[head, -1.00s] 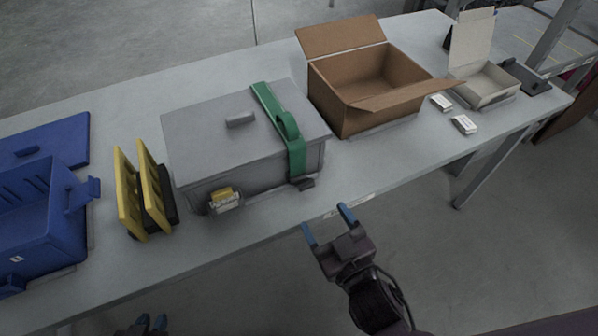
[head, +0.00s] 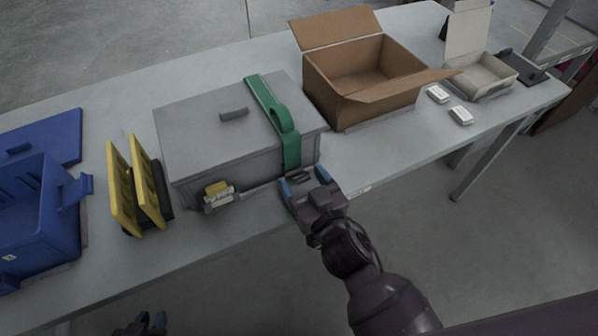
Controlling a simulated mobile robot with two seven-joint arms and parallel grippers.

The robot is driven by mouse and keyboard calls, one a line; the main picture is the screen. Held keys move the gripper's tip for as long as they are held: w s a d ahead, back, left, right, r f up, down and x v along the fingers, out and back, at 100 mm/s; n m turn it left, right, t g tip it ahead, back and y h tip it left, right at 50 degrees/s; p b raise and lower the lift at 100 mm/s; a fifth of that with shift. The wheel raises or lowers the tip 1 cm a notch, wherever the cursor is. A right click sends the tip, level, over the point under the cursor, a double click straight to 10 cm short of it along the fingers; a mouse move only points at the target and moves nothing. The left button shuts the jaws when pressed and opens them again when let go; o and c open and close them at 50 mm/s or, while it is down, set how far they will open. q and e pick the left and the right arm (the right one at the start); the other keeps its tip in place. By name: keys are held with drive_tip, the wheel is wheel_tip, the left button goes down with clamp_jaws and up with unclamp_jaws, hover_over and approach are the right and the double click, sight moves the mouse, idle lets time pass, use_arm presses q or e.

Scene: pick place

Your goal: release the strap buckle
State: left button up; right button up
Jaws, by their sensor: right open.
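A green strap (head: 268,103) runs over the lid of the grey case (head: 200,125) and down its front, near its right end. The strap's lower end and a small dark piece, seemingly the buckle (head: 301,176), are at the case's front foot. My right gripper (head: 304,181) is open, its blue fingertips on either side of the dark piece. I cannot tell whether they touch it. The gripper hides part of that spot.
Yellow panels (head: 136,187) stand just left of the case, with a blue bin (head: 45,215) beyond. An open cardboard box (head: 345,100) stands close on the right. White packs (head: 460,115) and a pale open box (head: 483,75) lie farther right on the grey table (head: 400,137).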

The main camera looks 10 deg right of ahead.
drive_tip(key=shift+x, duration=1.05)
use_arm(q)
drive_tip(key=shift+a, duration=0.15)
use_arm(e)
drive_tip(key=c, duration=0.9)
drive_tip(key=shift+s+f+t+b, duration=0.15)
drive_tip(key=shift+f+t+b, duration=0.25)
drive_tip(key=shift+b, duration=0.7)
use_arm(q)
drive_tip(key=shift+s+a+f+b, duration=0.15)
drive_tip(key=shift+f+b, duration=0.15)
drive_tip(key=shift+f, duration=1)
use_arm(e)
drive_tip(key=shift+r, duration=0.3)
